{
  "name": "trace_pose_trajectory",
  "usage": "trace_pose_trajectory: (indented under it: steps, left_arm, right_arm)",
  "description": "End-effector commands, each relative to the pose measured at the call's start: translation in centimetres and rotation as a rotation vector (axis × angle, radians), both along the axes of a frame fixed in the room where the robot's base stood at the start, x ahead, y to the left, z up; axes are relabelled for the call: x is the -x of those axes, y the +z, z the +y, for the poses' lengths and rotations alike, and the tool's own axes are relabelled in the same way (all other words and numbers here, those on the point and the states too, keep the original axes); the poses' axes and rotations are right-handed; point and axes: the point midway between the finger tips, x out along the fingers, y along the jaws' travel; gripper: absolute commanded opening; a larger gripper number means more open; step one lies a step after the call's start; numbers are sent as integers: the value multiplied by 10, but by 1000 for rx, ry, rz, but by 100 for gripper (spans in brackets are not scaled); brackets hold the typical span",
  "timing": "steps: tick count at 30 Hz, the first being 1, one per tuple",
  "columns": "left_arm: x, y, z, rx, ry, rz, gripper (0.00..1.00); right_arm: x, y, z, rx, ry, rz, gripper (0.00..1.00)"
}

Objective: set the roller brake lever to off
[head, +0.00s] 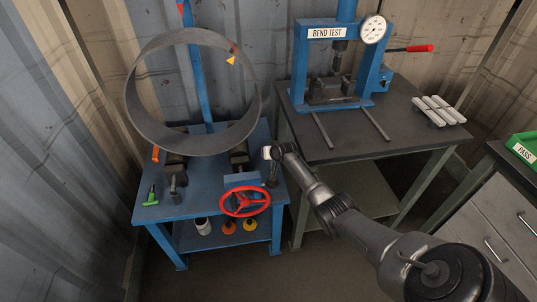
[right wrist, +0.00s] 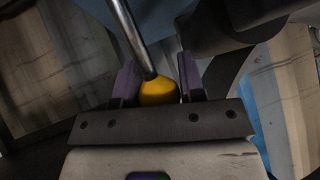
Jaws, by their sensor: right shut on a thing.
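The lever shows in the right wrist view as a slim metal rod (right wrist: 128,30) ending in a yellow knob (right wrist: 158,92). My right gripper (right wrist: 158,82) is shut on the yellow knob, with one dark finger on each side of it. In the head view my right gripper (head: 272,181) is at the right edge of the blue roller stand (head: 210,213), beside the red handwheel (head: 263,205). The lever is hidden there behind the gripper and arm. Any off marking cannot be made out. My left gripper is not in view.
A large grey pipe ring (head: 139,122) stands upright on the stand's rollers. A green-handled tool (head: 151,196) lies at the stand's left front. The bend test press (head: 325,33) stands on a dark bench (head: 400,135) to the right, close behind my right arm.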

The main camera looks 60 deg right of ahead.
Motion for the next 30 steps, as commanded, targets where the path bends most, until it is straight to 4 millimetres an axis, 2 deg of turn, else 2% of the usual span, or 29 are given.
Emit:
trace_pose_trajectory:
  steps: [5,6,12,23,30]
  left_arm:
    - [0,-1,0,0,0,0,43]
    - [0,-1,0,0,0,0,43]
    - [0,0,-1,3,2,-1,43]
    - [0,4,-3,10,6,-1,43]
    - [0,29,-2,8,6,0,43]
  right_arm:
    - [2,-5,1,-3,0,9,0]
    - [2,-6,1,-2,0,9,40]
    - [2,-4,1,-2,0,7,60]
    - [4,1,2,0,1,5,61]
    - [22,24,11,2,1,5,61]
